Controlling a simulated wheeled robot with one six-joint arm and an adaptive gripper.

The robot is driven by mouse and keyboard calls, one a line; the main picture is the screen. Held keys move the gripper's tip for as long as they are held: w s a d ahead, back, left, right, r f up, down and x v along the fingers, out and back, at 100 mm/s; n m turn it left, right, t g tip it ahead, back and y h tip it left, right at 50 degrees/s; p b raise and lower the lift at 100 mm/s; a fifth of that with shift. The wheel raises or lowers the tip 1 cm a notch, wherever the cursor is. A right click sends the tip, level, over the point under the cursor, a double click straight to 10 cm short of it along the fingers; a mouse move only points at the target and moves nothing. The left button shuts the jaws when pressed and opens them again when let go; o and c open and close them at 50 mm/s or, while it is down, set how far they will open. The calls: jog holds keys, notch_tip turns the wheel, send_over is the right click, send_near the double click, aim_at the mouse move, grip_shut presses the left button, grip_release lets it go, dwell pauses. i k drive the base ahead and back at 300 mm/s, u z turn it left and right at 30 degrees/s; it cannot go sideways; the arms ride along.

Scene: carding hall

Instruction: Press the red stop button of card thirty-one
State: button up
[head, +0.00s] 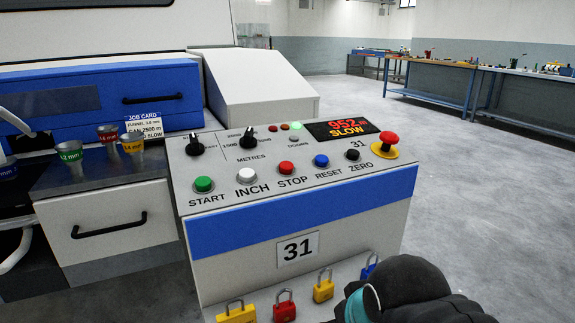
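The control panel of card thirty-one (222,176) has a sloped grey top with a blue front band and a plate reading 31 (297,248). The red stop button (287,168) sits mid-row above the word STOP, between the white inch button (246,175) and the blue reset button (321,161). A larger red mushroom button (389,139) on a yellow base stands at the panel's right. A dark rounded part of my arm with a teal band shows at the bottom right, below the panel front. My gripper's fingers are not visible.
A green start button (204,184), a black zero button (353,155) and two black knobs share the panel. The display (341,129) reads 952 m, SLOW. Several padlocks hang below the front. Labelled cups stand left. Open floor (480,210) lies right, with benches behind.

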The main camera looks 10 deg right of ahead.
aim_at(285, 167)
jog(key=z, duration=2.3)
jog(key=k, duration=1.05)
jog(key=u, duration=1.05)
